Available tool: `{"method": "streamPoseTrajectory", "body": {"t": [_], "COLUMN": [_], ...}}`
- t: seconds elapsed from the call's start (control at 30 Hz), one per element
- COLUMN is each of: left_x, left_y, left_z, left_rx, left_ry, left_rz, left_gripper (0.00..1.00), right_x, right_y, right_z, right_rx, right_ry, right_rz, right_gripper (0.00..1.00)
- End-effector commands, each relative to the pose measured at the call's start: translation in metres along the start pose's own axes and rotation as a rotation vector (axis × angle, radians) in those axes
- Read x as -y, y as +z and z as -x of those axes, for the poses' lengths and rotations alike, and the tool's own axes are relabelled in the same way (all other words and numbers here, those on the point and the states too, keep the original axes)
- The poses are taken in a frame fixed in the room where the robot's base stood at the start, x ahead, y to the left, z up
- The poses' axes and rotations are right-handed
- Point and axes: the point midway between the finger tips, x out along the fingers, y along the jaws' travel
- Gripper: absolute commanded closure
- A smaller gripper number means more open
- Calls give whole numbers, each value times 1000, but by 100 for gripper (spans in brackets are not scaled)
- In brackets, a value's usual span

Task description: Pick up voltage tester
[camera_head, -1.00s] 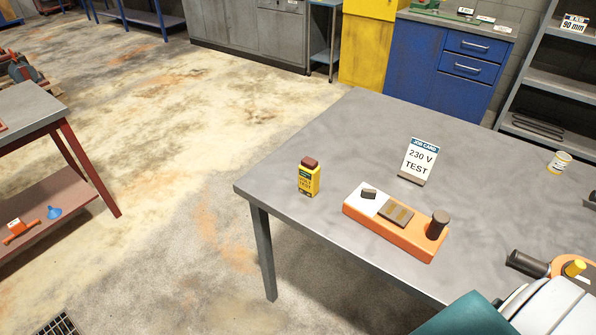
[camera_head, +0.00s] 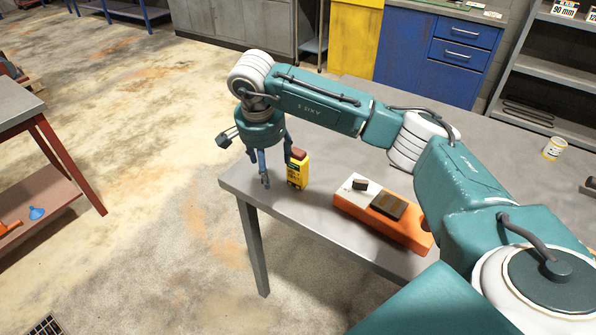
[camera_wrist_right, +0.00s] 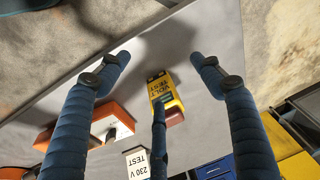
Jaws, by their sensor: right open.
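The voltage tester (camera_head: 297,175), a yellow box with dark markings and a brown-red top, stands upright near the left corner of the grey table (camera_head: 318,207). My right gripper (camera_head: 268,172) is open and empty, pointing down just left of the tester at the table's edge. In the right wrist view the tester (camera_wrist_right: 167,97) appears between the spread blue fingers of the gripper (camera_wrist_right: 160,62). The middle finger overlaps part of the tester there; I cannot tell whether they touch. My left gripper is not in view.
An orange block with a white plate (camera_head: 370,212) lies right of the tester, partly behind my right arm. The 230 V TEST card (camera_wrist_right: 137,162) shows in the right wrist view. A can (camera_head: 553,148) stands at the far right. Open floor lies left.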

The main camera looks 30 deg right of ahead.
Motion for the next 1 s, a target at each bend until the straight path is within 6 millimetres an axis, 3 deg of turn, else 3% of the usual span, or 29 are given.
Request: {"method": "streamPoseTrajectory", "body": {"t": [0.03, 0.1, 0.23, 0.5, 0.77, 1.0], "left_x": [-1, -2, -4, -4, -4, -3], "left_y": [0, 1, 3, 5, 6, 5], "left_z": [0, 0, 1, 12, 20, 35], "left_rx": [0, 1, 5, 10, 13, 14], "left_ry": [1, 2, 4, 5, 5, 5], "left_rz": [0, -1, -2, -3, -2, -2], "left_gripper": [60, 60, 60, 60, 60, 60], "right_x": [-7, -16, -26, -31, -31, -32], "right_y": [-24, -46, -67, -76, -77, -78], "right_z": [10, 20, 26, -11, -32, -68], "right_rx": [-69, -135, -192, -196, -195, -195], "right_ry": [25, 61, 97, 104, 103, 103], "right_rz": [4, 6, 4, 2, 3, 2], "right_gripper": [34, 34, 34, 34, 34, 34]}}
